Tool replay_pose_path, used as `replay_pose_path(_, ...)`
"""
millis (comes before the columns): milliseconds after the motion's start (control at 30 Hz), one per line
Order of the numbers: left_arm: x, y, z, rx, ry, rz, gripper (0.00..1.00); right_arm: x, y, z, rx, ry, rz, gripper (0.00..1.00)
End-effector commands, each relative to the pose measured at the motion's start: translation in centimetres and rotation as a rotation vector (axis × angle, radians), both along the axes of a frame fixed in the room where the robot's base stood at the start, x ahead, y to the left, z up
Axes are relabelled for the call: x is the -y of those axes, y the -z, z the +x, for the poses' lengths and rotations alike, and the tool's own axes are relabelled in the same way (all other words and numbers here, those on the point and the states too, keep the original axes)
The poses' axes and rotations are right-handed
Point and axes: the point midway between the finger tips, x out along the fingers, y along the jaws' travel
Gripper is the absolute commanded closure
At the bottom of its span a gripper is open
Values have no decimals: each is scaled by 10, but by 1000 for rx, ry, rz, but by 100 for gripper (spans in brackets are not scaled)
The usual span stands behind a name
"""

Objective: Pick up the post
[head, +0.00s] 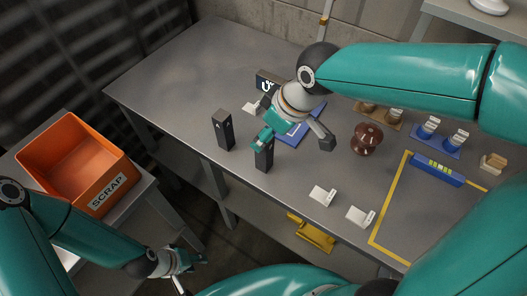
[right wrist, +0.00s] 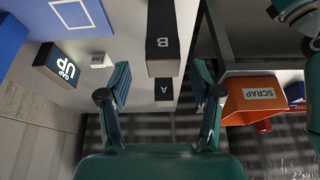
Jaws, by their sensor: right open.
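Two dark upright posts stand on the grey table. One post (head: 222,130) is at the table's front left; the other (head: 264,154) is right of it. In the right wrist view, a post marked B (right wrist: 163,45) is nearer and a post marked A (right wrist: 164,90) is behind it. My right gripper (head: 262,138) is close above the right-hand post, partly covering its top. Its fingers (right wrist: 163,87) are open and apart, with the posts showing in the gap. My left gripper (head: 190,261) is low, off the table near the orange bin; its finger opening is unclear.
An orange scrap bin (head: 66,168) stands at the left. The table (head: 180,80) holds a dark sign (head: 267,79), blue mat (head: 293,132), brown insulator (head: 367,139), white blocks (head: 322,195) and a blue part (head: 436,169) by a yellow outline (head: 393,205). The back left is clear.

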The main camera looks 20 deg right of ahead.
Motion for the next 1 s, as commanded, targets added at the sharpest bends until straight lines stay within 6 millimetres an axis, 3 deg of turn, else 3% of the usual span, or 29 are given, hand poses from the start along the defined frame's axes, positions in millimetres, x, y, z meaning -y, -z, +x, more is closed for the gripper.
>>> replay_pose_path(333, 0, 0, 0, 0, 0, 0, 60, -12, 42, 9, -4, -1, -1, 35)
replay_pose_path(633, 0, 0, 0, 0, 0, 0, 60, -13, 46, 12, -1, -1, 0, 35)
replay_pose_path(1000, 0, 0, 0, 0, 0, 0, 60, -14, 46, 12, -1, -1, 0, 95)
